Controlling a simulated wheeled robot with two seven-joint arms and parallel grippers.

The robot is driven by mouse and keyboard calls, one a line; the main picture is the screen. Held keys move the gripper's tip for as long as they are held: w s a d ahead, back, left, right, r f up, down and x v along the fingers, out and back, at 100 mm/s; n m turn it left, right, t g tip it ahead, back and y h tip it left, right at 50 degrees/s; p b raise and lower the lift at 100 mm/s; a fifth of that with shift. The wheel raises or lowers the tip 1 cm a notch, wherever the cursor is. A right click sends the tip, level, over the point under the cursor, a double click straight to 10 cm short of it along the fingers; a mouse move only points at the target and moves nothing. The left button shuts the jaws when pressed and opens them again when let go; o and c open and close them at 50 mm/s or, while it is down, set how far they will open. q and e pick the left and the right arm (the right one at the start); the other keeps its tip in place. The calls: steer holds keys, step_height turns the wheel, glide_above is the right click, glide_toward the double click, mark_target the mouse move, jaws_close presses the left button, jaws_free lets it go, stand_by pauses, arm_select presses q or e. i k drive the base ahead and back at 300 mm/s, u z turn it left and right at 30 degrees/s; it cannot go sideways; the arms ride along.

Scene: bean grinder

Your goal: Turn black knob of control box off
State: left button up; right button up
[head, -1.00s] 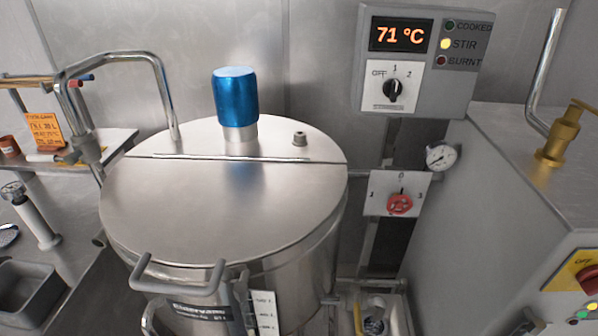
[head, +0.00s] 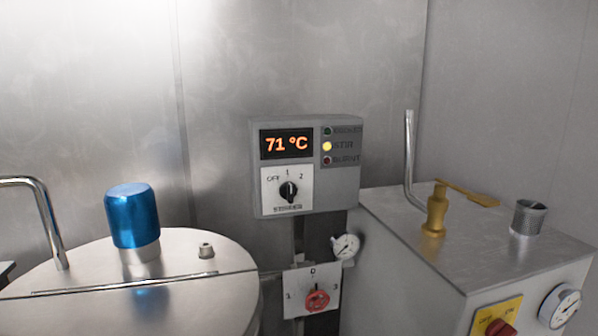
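The grey control box (head: 307,166) is mounted at the back wall, in the middle of the head view. Its display (head: 287,144) reads 71 °C in orange, and the yellow STIR lamp (head: 327,146) is lit. The black knob (head: 288,191) sits on a white plate marked OFF, 1 and 2. Its pointer stands roughly upright, near the 1 mark and away from OFF at the left. Neither of my grippers shows in the head view.
A steel kettle lid (head: 190,262) with a blue cylinder (head: 132,216) on top stands at left. Below the box is a plate with a red knob (head: 317,299), next to a round gauge (head: 345,246). A steel cabinet (head: 480,245) with a brass valve (head: 436,212) stands at right.

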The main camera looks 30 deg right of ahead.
mark_target(288, 191)
steer(key=k, duration=0.55)
steer(key=z, duration=0.45)
steer(key=i, duration=0.9)
steer(key=z, duration=0.35)
